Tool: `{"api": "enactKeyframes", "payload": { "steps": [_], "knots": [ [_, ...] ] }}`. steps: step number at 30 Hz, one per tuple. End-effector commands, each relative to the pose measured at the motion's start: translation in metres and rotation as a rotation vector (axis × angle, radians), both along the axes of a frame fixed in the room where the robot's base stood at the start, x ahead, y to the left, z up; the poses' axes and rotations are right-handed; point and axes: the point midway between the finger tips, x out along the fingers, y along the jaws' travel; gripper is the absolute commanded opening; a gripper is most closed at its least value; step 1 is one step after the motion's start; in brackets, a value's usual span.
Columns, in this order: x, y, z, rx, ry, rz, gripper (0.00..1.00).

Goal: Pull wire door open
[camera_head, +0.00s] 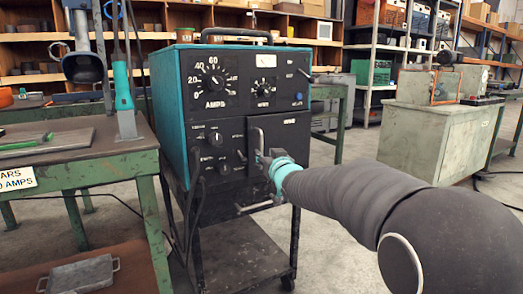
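The teal and black welding machine (222,112) stands on a cart in the middle of the camera_head view. The wire door (290,130) is the dark panel at the lower right of its front. It looks flush with the front. A light metal handle (258,132) stands upright at the door's left edge. My gripper (261,161) is at the lower part of this handle, with my grey arm reaching in from the lower right. The gripper is small here and partly hidden by its own wrist, so I cannot tell whether its fingers are closed around the handle or only beside it.
A green workbench (140,165) with a torch and clamps stands close on the left. A grey cabinet (430,130) stands at the right. Shelves line the back. A metal tray (80,274) lies low at the left. Open floor lies right of the cart.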

Motion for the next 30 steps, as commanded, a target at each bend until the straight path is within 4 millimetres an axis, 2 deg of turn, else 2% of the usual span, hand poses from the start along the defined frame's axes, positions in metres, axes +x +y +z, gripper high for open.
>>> {"api": "enactKeyframes", "payload": {
  "steps": [3,9,22,26,27,30],
  "knots": [
    [0.018,0.009,0.0,0.0,0.0,0.001,0.37],
    [0.038,0.017,0.0,0.0,0.0,0.001,0.37],
    [0.045,0.019,0.0,0.0,0.0,0.0,0.37],
    [0.044,0.019,0.0,0.0,0.0,0.0,0.04],
    [0.045,0.019,0.0,0.0,0.0,0.0,0.0],
    [0.044,0.019,0.0,0.0,0.0,0.0,0.0]
  ]
}}
